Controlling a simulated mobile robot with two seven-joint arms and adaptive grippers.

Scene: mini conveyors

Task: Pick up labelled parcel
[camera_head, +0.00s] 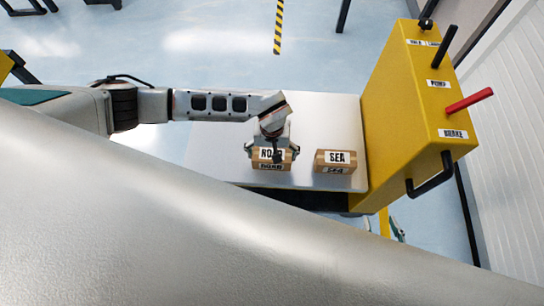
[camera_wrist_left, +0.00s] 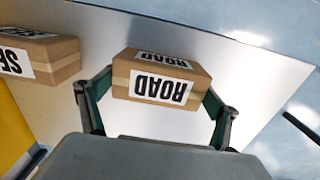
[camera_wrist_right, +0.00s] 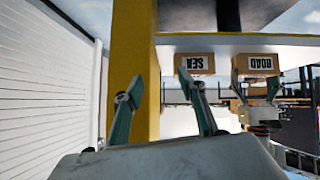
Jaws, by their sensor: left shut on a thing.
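The brown cardboard parcel labelled ROAD (camera_head: 271,167) is at the front edge of the pale table (camera_head: 312,115). My left gripper (camera_head: 272,149) is around it from above, shut on it. In the left wrist view the ROAD parcel (camera_wrist_left: 162,80) sits between both fingers. Whether it rests on the table or is slightly raised I cannot tell. A second parcel labelled SEA (camera_head: 336,161) stands apart to its right. My right gripper (camera_wrist_right: 160,76) is open and empty in the right wrist view, with the SEA parcel (camera_wrist_right: 194,63) beyond it.
A yellow control box (camera_head: 404,115) borders the table's right side, with a red lever (camera_head: 469,101), a black lever (camera_head: 444,46) and a black handle (camera_head: 430,175). A white wall (camera_head: 508,150) stands at the right. The table behind the parcels is clear.

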